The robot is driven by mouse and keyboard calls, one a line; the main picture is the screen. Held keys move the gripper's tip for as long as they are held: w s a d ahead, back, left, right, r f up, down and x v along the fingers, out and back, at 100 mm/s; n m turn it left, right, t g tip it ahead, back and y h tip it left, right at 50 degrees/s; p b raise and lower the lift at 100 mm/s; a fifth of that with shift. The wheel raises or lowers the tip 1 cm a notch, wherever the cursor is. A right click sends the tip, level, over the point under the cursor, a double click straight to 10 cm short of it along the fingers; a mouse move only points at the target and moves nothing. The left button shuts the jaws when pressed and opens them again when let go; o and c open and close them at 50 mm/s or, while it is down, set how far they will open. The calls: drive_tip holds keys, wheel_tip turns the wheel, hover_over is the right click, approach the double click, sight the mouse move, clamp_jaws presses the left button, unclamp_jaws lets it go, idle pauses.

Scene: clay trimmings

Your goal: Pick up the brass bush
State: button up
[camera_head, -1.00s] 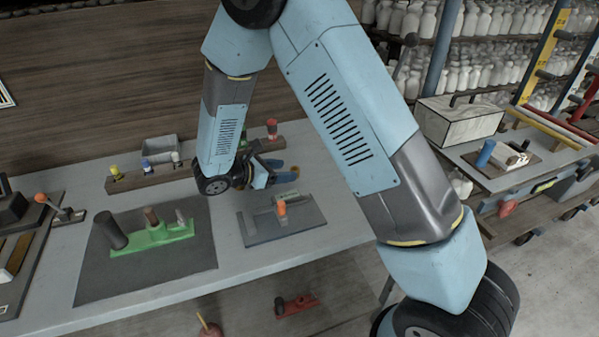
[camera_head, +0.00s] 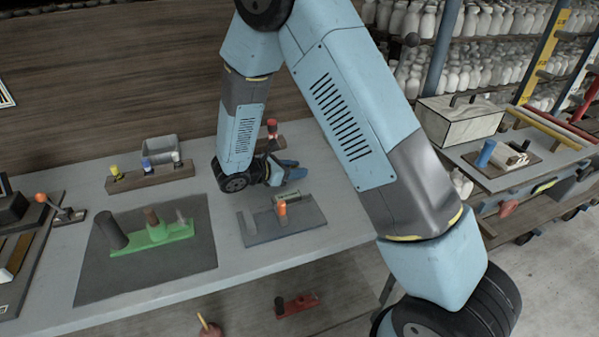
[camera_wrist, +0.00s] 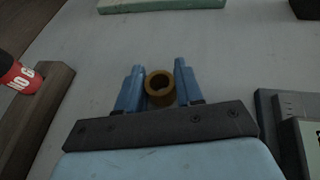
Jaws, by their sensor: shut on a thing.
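The brass bush (camera_wrist: 159,100) is a short yellow-brown ring with a dark hole, seen between the two blue fingers of my gripper (camera_wrist: 158,76) in the wrist view. The fingers are shut on it, one on each side. The pale table top shows behind it. In the head view my gripper (camera_head: 288,172) is low over the back part of the bench, behind the grey plate. I cannot make out the bush in that view.
The grey plate (camera_head: 255,227) with an orange-topped peg lies in front of my gripper. A wooden rack (camera_head: 150,181) with coloured knobs stands to the left. A dark mat (camera_head: 190,257) carries a green fixture (camera_head: 135,243). A red-labelled cylinder (camera_wrist: 17,77) is left in the wrist view.

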drive_tip(key=c, duration=0.4)
drive_tip(key=shift+c, duration=0.3)
